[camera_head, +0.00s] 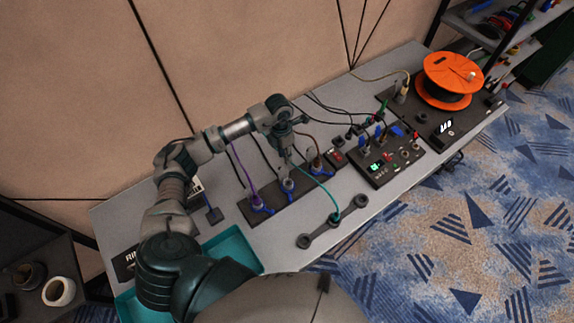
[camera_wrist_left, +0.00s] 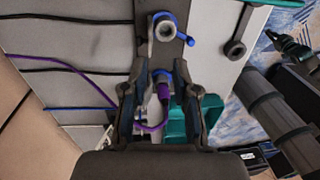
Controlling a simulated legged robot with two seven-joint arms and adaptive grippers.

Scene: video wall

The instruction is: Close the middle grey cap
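A dark connector strip (camera_head: 238,211) on the table carries three connectors with blue levers. The middle one has a grey cap (camera_head: 287,185); a grey ring-shaped part with a blue lever shows in the left wrist view (camera_wrist_left: 165,28), but I cannot tell whether it is the same one. A purple cable plug (camera_head: 256,203) sits at the strip's left end and shows between my fingers in the left wrist view (camera_wrist_left: 163,91). My left gripper (camera_head: 283,148) is above the strip, fingers apart and empty. A dark shape at the left wrist view's right edge may be my right gripper.
A teal tray (camera_head: 238,247) lies at the table's front left. A dark two-ended tool (camera_head: 331,230) lies in front of the strip. A control box (camera_head: 385,165) and an orange reel (camera_head: 452,73) stand to the right. Cables run behind the strip.

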